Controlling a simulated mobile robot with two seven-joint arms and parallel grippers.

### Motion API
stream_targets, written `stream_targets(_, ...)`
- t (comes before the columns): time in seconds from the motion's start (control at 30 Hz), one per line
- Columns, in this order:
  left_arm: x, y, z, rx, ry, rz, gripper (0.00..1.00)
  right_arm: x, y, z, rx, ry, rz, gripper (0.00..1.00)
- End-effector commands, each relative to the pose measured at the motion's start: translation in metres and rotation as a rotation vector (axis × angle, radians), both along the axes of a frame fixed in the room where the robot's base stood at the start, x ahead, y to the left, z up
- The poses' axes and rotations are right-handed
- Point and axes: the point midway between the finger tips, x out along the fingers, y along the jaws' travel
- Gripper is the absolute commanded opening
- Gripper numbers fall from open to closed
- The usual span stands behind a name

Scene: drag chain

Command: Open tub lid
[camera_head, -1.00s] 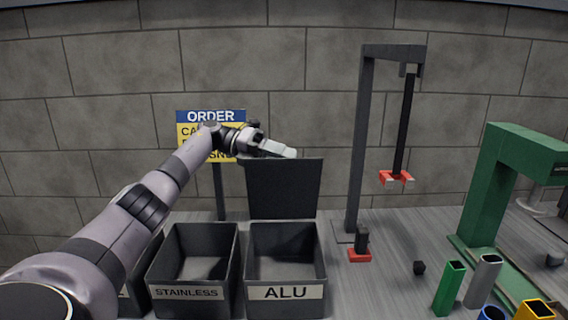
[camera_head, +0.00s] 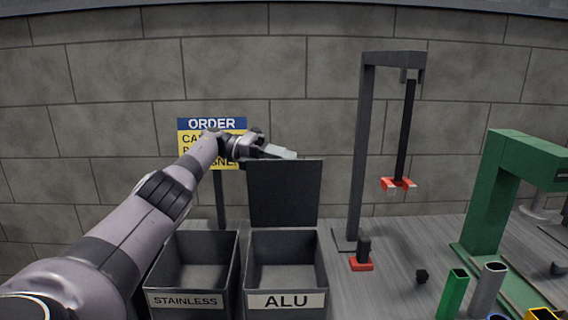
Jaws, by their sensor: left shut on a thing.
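The ALU tub (camera_head: 286,301) is a dark open box with a white label on its front. Its dark lid (camera_head: 283,194) stands upright at the tub's back edge, so the inside shows. My left gripper (camera_head: 284,154) is at the lid's top edge, shut on the lid; its fingertips are small and the exact grip is hard to see. My right gripper is not in view.
An open STAINLESS tub (camera_head: 185,301) stands close on the left. An ORDER sign (camera_head: 212,124) is behind, partly hidden by my left arm. A dark stand (camera_head: 360,150) with a hanging red-ended piece, a green machine (camera_head: 495,190) and coloured tubes (camera_head: 453,293) stand on the right.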

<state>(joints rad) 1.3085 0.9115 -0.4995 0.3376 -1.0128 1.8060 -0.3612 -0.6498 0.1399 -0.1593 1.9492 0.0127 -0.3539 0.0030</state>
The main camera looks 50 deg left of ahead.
Motion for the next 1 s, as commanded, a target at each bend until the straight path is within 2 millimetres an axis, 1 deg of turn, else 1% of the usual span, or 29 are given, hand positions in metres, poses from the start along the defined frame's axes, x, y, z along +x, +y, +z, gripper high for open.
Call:
stream_targets(0.03, -0.0003, 0.0017, -0.0058, 0.009, 0.015, 0.006, 0.00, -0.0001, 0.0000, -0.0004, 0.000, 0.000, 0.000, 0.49)
stream_targets(0.27, -0.0004, 0.0016, -0.0062, 0.009, 0.016, 0.006, 0.00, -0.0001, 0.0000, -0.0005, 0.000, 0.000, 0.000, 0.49)
stream_targets(0.3, -0.0005, 0.0016, -0.0064, 0.009, 0.016, 0.006, 0.42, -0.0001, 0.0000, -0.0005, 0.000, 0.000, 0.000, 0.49)
stream_targets(0.33, -0.0005, 0.0016, -0.0063, 0.009, 0.016, 0.006, 0.52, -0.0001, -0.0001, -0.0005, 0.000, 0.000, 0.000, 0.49)
stream_targets(0.37, -0.0005, 0.0016, -0.0061, 0.009, 0.015, 0.005, 0.57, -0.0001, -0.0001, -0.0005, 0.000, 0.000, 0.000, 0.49)
stream_targets(1.0, -0.0010, -0.0005, -0.0025, 0.011, 0.001, 0.000, 0.57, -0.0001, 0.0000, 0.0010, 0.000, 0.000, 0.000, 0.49)
